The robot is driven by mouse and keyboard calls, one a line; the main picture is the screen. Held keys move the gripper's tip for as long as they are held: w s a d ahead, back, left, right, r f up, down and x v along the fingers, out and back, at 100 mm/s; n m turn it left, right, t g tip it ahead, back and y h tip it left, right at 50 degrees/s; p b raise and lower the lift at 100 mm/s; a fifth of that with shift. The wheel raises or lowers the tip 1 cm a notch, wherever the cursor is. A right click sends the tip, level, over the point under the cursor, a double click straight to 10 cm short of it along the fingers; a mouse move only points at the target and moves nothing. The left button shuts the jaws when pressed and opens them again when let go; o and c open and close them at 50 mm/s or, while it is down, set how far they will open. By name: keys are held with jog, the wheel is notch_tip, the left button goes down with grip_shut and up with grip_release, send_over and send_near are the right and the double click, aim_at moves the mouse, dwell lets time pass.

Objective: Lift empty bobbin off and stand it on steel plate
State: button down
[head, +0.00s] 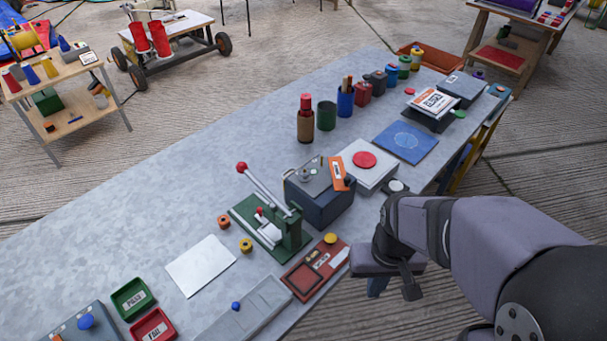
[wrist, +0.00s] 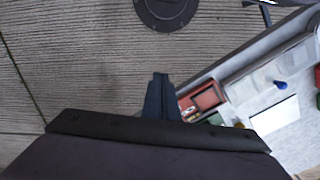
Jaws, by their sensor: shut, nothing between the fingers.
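A thin pale sheet, which looks like the steel plate (head: 201,265), lies bare on the workbench at the left. It also shows at the right of the wrist view (wrist: 276,119). Two small spool shapes, one orange (head: 224,221) and one yellow (head: 246,246), stand between the plate and a green lever press (head: 270,228). I cannot tell which thing is the empty bobbin, or whether one sits on the press. My gripper (head: 376,289) hangs beyond the bench's front edge, right of the press and apart from it. Its fingers (wrist: 158,95) are shut and empty over the concrete floor.
A red tray (head: 315,270) and a grey tray with a blue knob (head: 264,300) lie along the front edge. A dark box machine (head: 318,205) stands right of the press. Green and red bins (head: 131,297) stand at lower left. The bench's left rear is clear.

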jog(key=c, duration=1.6)
grip_release()
jog(key=n+t+y+p, duration=0.1)
jog(key=n+t+p, duration=0.25)
jog(key=p, duration=0.35)
send_near(306, 174)
jog(key=f, duration=0.1)
jog(key=shift+w+a+f+m+t+p, duration=0.15)
jog(key=shift+f+m+t+p, duration=0.2)
jog(key=shift+f, duration=0.7)
jog(key=shift+f, duration=0.1)
jog(key=shift+p+x, duration=1.5)
jog(key=shift+x, duration=1)
